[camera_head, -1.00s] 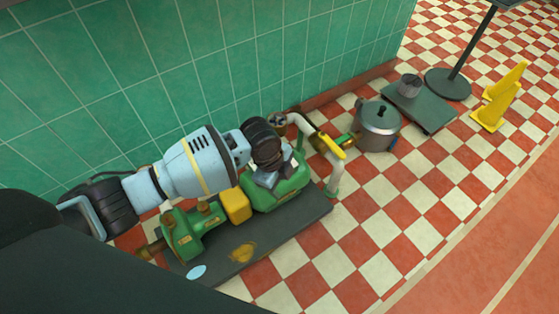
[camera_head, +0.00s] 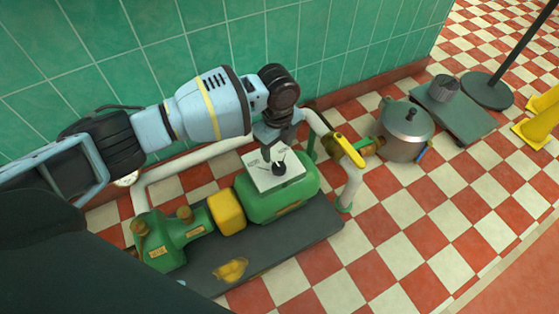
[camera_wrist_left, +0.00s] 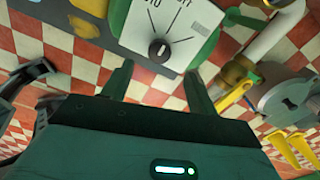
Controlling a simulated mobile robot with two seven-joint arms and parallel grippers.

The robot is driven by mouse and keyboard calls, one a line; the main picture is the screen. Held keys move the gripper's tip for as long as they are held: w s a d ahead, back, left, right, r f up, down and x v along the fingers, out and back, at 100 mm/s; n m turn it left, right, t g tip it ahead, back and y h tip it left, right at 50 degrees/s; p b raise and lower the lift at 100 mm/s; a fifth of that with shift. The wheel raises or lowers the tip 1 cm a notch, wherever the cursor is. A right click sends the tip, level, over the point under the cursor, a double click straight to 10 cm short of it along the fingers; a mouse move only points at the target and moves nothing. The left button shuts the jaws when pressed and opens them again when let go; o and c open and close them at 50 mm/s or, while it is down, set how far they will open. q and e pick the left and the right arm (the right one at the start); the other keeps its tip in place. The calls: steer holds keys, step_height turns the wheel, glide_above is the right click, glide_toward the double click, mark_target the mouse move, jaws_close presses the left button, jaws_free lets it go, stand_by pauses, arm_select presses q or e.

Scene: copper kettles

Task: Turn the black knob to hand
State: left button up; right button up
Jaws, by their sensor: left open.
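The black knob (camera_head: 279,168) sits on a white dial plate (camera_head: 262,182) on top of a green pump housing (camera_head: 290,200). In the left wrist view the knob (camera_wrist_left: 159,49) is round with a small light mark, and thin lines fan out from it on the plate. The plate's lettering is cut off at the top edge; part of "OFF" and "TO" shows, and I cannot read "hand". My left gripper (camera_wrist_left: 158,70) is open; its fingers are apart, with the knob ahead of the gap between them. In the head view it hangs close above the plate.
A pipe with a yellow valve lever (camera_head: 348,150) stands right of the pump. A metal pot (camera_head: 405,135) and a low grey platform (camera_head: 468,122) stand farther right. A white pipe (camera_head: 190,158) runs behind, near the green tiled wall. Checkered floor is free in front.

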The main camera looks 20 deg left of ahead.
mark_target(278, 166)
arm_select(q)
step_height(278, 166, down, 7)
steer(key=b, duration=0.3)
steer(key=shift+f+b, duration=0.3)
steer(key=shift+f, duration=0.05)
steer(key=shift+c, duration=0.9)
steer(key=c, duration=0.8)
